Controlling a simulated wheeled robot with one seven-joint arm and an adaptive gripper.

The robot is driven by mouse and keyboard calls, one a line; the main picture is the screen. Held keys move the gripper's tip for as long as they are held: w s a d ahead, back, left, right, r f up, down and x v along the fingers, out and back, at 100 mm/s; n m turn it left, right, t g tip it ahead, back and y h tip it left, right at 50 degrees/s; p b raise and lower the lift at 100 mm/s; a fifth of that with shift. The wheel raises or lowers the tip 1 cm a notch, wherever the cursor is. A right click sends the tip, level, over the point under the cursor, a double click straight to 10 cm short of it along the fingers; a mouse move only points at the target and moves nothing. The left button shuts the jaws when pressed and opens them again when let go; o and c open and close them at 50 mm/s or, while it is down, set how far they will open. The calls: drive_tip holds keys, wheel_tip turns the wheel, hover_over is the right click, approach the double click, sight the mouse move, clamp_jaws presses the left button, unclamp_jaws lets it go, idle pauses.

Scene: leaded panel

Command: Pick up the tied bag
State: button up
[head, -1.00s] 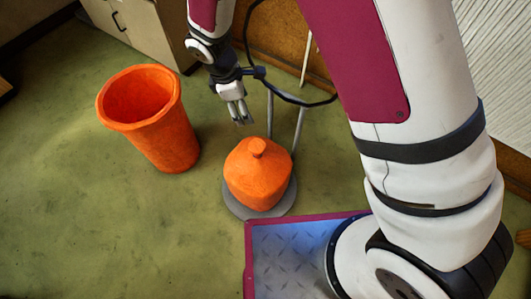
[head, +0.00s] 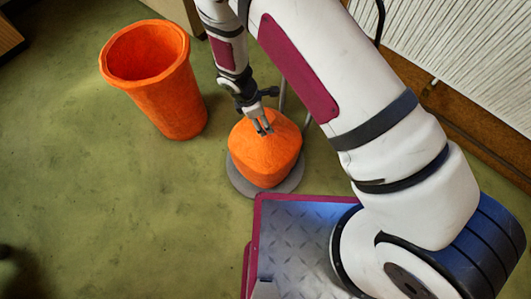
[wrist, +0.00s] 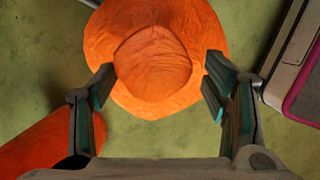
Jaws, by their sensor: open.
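The tied bag (head: 266,162) is orange and rounded, and sits upright on a round grey base (head: 293,184). In the head view my gripper (head: 262,129) is right over the top of the bag, and its fingers hide the bag's knot. In the wrist view the bag (wrist: 205,35) fills the upper middle, with its round knot (wrist: 153,72) facing the camera. My open gripper (wrist: 158,85) has one finger on each side of the knot, with gaps between. I cannot tell how far down the fingers reach.
A tall orange bin (head: 172,95) stands left of the bag and also shows in the wrist view (wrist: 45,143). My own base plate is close in front of the bag. Green floor (head: 120,210) is clear to the left. A thin grey pole rises behind the bag.

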sight(265, 143)
drive_tip(key=shift+w+b+x, duration=0.2)
drive_tip(key=shift+b+x, duration=0.8)
drive_tip(key=shift+x, duration=1.75)
drive_tip(key=shift+a, duration=0.15)
drive_tip(key=shift+c, duration=0.3)
drive_tip(key=shift+r, duration=0.1)
clamp_jaws()
